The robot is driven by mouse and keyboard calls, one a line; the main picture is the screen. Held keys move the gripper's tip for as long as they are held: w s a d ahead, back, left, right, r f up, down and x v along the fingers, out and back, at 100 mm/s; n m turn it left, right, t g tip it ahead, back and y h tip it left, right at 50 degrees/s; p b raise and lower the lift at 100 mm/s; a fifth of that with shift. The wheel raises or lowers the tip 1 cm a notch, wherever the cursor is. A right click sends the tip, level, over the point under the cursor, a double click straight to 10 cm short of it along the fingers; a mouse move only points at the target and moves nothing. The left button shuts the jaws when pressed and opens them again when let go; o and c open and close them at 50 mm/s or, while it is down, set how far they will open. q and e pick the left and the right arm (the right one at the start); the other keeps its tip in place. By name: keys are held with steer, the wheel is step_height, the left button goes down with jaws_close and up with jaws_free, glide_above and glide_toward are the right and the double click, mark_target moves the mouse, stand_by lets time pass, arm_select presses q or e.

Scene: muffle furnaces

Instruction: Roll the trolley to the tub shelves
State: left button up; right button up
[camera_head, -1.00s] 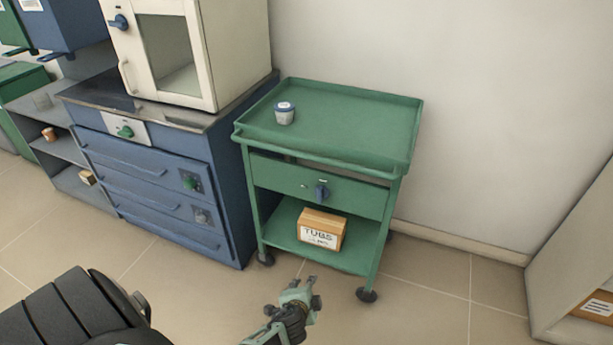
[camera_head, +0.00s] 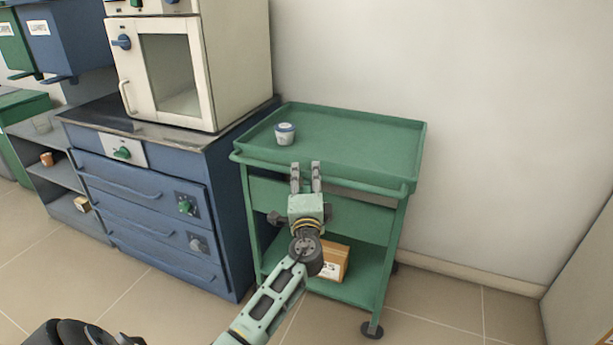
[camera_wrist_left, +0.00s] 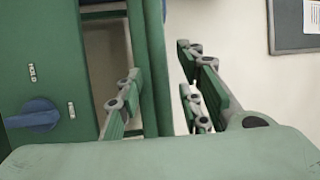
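The green trolley (camera_head: 345,140) stands against the wall, right of the blue cabinet. Its handle rail (camera_head: 365,184) runs along the front edge of the top tray. My left gripper (camera_head: 306,177) is at the trolley's front, with its two fingers apart at the rail. In the left wrist view a green bar (camera_wrist_left: 150,70) shows between the open fingers; I cannot tell if they touch it. A cardboard box (camera_head: 335,262) on the lower shelf is partly hidden by my arm. My right gripper is not in view.
A blue drawer cabinet (camera_head: 150,215) with a white furnace (camera_head: 180,75) stands close to the trolley's left. Grey shelves (camera_head: 65,180) with small items stand farther left. A pale unit (camera_head: 585,265) is at the right edge. Floor in front is clear.

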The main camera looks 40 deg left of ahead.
arm_select(q)
steer(key=shift+w+a+r, duration=0.1)
steer(key=shift+w+a, duration=0.25)
steer(key=shift+w, duration=0.1)
steer(key=shift+c, duration=0.2)
jaws_close()
